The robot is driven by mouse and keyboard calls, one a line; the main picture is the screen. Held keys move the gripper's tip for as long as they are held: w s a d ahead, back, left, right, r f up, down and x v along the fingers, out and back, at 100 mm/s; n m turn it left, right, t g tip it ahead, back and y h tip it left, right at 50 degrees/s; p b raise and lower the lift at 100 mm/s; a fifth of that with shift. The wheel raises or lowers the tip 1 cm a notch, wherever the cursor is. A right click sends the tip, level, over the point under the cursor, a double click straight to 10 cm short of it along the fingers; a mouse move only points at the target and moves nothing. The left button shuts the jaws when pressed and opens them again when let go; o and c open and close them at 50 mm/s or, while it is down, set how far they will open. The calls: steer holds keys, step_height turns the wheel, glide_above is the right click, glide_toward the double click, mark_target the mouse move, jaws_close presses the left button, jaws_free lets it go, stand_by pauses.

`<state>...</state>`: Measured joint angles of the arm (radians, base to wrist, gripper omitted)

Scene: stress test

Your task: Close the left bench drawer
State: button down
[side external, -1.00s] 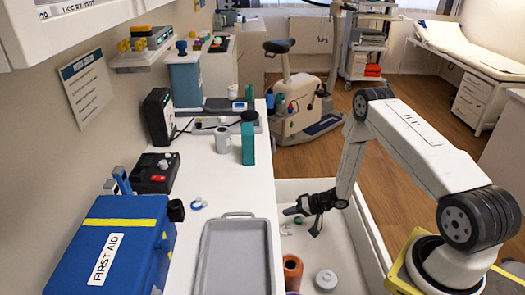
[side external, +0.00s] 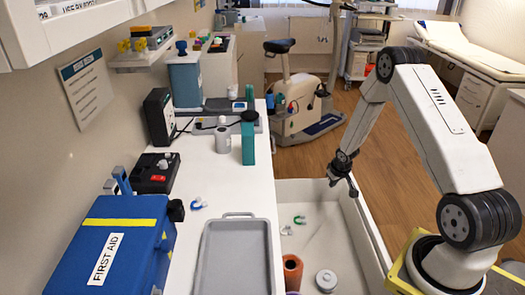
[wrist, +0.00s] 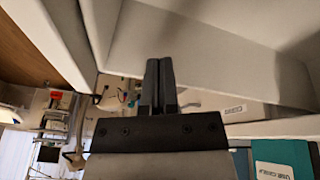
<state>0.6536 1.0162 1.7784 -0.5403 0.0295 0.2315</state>
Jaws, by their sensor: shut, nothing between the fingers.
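The white bench drawer (side external: 361,238) stands pulled out from the right side of the bench. Its inside is visible from above, with small items in it. My gripper (side external: 343,187) is at the drawer's far right corner, fingers pointing down. In the wrist view, its two dark fingers (wrist: 159,84) are together with nothing between them, in front of a pale panel. I cannot tell whether the fingertips touch the drawer.
The drawer holds an orange cup (side external: 292,268), a white round lid (side external: 326,280) and a green clip (side external: 299,220). On the bench are a grey tray (side external: 233,262), a teal box (side external: 248,143) and a blue first aid case (side external: 122,237). An exercise bike (side external: 297,105) stands beyond.

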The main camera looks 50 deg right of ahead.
steer(key=s+d+r+m, duration=0.1)
steer(key=d+r+m, duration=0.2)
steer(key=d+m, duration=0.45)
steer(key=s+d+r+m, duration=0.1)
steer(key=d+r+m, duration=0.3)
steer(key=d+m, duration=0.3)
steer(key=s+a+f+m+y, duration=0.2)
steer(key=s+f+m+y, duration=0.1)
steer(key=s+m, duration=0.5)
steer(key=shift+s+a+g+y, duration=0.3)
steer(key=shift+s+g+y, duration=0.1)
steer(key=shift+s+y, duration=0.25)
steer(key=shift+f+m, duration=0.1)
steer(key=shift+m, duration=0.15)
steer(key=w+a+f, duration=0.4)
steer(key=f, duration=0.5)
steer(key=shift+w+a+f, duration=0.2)
steer(key=shift+w, duration=0.1)
